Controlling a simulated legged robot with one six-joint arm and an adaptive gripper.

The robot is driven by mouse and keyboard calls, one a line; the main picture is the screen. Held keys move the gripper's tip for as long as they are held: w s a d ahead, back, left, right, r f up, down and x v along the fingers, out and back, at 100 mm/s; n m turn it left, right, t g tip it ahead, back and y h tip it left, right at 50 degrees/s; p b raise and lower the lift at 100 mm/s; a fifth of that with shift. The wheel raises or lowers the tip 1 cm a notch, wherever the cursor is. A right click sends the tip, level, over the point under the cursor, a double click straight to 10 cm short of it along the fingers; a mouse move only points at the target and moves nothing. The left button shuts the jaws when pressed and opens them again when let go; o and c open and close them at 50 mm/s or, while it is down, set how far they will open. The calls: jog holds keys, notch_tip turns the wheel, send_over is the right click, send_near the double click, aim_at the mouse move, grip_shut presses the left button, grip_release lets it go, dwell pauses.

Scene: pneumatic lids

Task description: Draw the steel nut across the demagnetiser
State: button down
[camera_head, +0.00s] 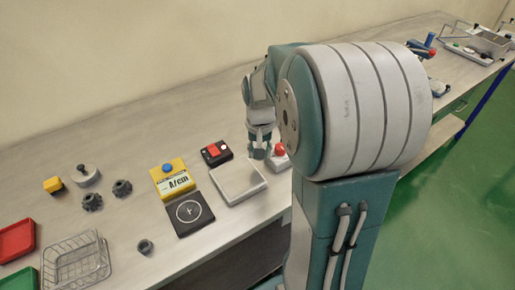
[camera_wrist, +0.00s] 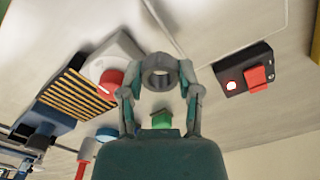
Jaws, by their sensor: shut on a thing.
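My gripper (camera_wrist: 160,78) is shut on a grey ring-shaped nut (camera_wrist: 160,57), held between both fingertips in the wrist view. In the head view my gripper (camera_head: 261,150) hangs over the bench by the far right corner of a pale flat plate (camera_head: 238,181), likely the demagnetiser. The nut cannot be made out there. The plate also fills the top of the wrist view (camera_wrist: 225,22). A black box with a red rocker switch (camera_head: 216,153) stands behind the plate; it also shows in the wrist view (camera_wrist: 244,77). The nut's height over the bench is unclear.
A red button (camera_head: 279,149) on a pale base is close beside my gripper. Left of the plate are a yellow A/cm meter (camera_head: 173,181), a black pad (camera_head: 189,213) and a loose nut (camera_head: 145,246). A wire basket (camera_head: 79,262) and a red tray (camera_head: 16,239) stand farther left.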

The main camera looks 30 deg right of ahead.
jog(key=shift+f, duration=0.2)
jog(key=shift+a+f, duration=0.6)
jog(key=shift+f, duration=0.1)
jog(key=shift+d+f, duration=0.15)
jog(key=shift+f, duration=0.25)
jog(key=shift+a, duration=7)
jog(key=shift+a+r, duration=0.1)
jog(key=shift+a, duration=0.05)
jog(key=shift+a+r, duration=0.35)
jog(key=shift+r, duration=0.2)
jog(key=shift+a+r, duration=0.3)
jog(key=shift+r, duration=2.05)
